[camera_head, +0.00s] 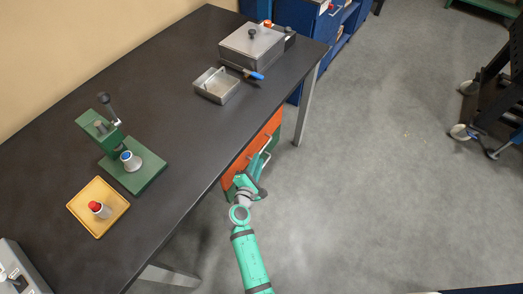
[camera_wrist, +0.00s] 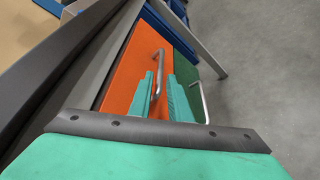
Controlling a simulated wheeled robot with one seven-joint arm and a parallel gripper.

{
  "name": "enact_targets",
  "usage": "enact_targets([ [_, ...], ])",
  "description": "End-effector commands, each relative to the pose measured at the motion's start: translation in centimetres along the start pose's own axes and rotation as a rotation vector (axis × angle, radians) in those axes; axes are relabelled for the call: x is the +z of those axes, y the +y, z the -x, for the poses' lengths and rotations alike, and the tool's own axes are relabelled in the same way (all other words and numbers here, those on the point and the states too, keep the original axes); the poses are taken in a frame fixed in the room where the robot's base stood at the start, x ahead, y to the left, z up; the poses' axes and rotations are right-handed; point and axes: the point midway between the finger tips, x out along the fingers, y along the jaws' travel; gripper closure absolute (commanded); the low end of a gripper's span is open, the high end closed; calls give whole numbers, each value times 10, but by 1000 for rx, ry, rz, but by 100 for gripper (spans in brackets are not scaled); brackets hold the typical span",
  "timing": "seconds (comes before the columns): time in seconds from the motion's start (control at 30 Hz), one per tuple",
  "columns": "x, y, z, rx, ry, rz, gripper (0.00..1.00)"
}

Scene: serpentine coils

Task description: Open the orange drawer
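The orange drawer (camera_head: 236,167) is under the dark table, and its front (camera_wrist: 122,86) fills the middle of the wrist view. It looks closed. Its metal bar handle (camera_wrist: 158,66) stands out from the front. My gripper (camera_wrist: 162,80) is open, with one teal finger on each side of the handle's near part. The left finger looks very close to the bar; I cannot tell whether it touches. In the head view my gripper (camera_head: 260,168) is beside the drawer front, hiding part of it.
A green panel (camera_wrist: 183,50) with another metal handle (camera_wrist: 206,103) adjoins the orange front. A grey table leg (camera_head: 305,108) stands past the drawer. The table (camera_head: 160,70) overhangs it, carrying a metal tray (camera_head: 217,86) and a green press (camera_head: 132,165).

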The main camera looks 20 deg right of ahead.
Motion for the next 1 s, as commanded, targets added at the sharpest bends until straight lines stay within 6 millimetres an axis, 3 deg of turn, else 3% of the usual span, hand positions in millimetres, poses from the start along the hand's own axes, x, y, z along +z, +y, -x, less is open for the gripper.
enact_targets([
  [0.2,0,0,-40,-1,0,-3,83],
  [0.4,0,0,-62,-1,1,-1,83],
  [0.83,0,-1,-70,0,0,-2,83],
  [0.9,0,0,-70,0,1,-2,97],
  [1.0,0,0,-70,0,2,-2,100],
])
